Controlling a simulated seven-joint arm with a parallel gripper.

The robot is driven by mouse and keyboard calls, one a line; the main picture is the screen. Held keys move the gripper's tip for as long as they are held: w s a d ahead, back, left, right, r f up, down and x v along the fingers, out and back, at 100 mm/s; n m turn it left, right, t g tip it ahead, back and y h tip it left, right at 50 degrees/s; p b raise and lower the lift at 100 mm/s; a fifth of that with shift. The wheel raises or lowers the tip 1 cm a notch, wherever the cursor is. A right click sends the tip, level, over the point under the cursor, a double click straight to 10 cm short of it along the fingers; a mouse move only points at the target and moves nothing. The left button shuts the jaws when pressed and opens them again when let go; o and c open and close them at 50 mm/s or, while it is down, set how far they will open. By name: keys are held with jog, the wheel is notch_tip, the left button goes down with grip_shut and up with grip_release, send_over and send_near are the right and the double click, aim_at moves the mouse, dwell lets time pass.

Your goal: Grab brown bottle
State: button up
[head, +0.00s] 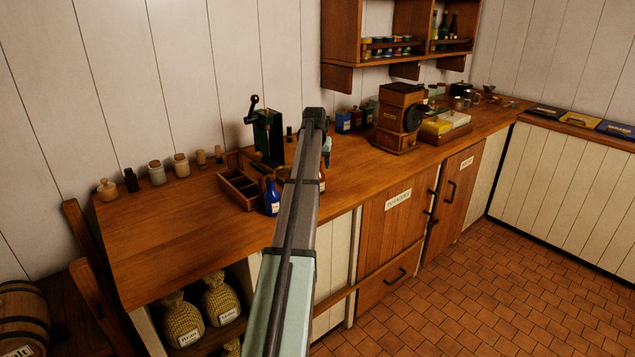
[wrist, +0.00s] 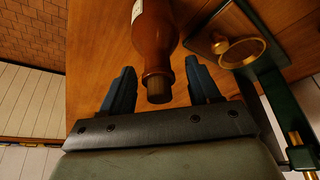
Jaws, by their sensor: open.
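In the wrist view, the brown bottle (wrist: 154,38) has a cork and part of a pale label. Its corked neck points towards my palm, between the two dark fingers of my gripper (wrist: 160,68). The fingers are open, with a gap on each side of the neck. In the head view my arm hides most of the bottle, and only a sliver (head: 322,183) shows at the arm's right edge. My gripper (head: 327,147) is mostly hidden there too, above the wooden counter (head: 165,235).
A blue bottle (head: 272,198) stands left of my arm, by a wooden compartment box (head: 238,188). A green metal device (head: 268,135) with brass parts stands close behind; it also shows at the wrist view's right (wrist: 262,85). The counter's front left is clear.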

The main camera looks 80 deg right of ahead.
grip_shut()
dwell(0.5)
